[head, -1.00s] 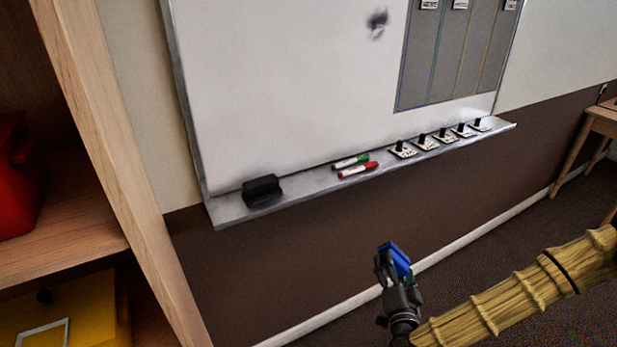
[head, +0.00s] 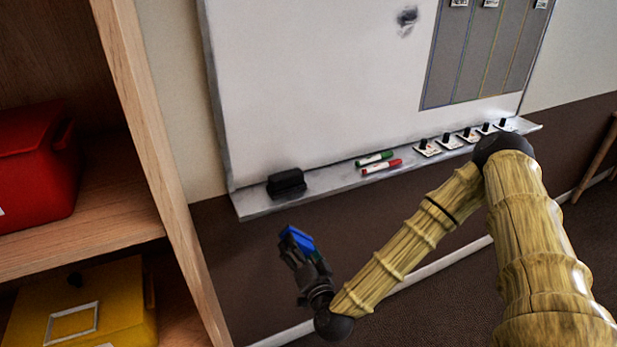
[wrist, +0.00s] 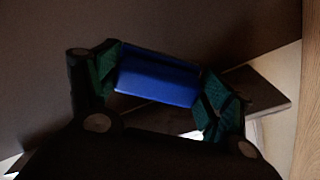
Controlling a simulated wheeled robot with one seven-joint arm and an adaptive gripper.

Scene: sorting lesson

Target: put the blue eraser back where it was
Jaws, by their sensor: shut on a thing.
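The blue eraser (head: 298,238) is in my gripper (head: 294,250), below the tray ledge and in front of the dark lower wall in the head view. In the wrist view the blue eraser (wrist: 158,78) sits between the two green-padded fingers of my gripper (wrist: 160,85), which are shut on it. A black eraser (head: 286,183) rests on the left end of the whiteboard's tray ledge (head: 330,182), above and close to the held eraser in the picture.
A green marker (head: 374,158) and a red marker (head: 381,167) lie on the ledge, with several cards with black clips (head: 447,142) to their right. A wooden shelf (head: 150,130) at left holds a red bin (head: 35,165) and a yellow bin (head: 110,310). A grey smudge (head: 407,18) marks the whiteboard.

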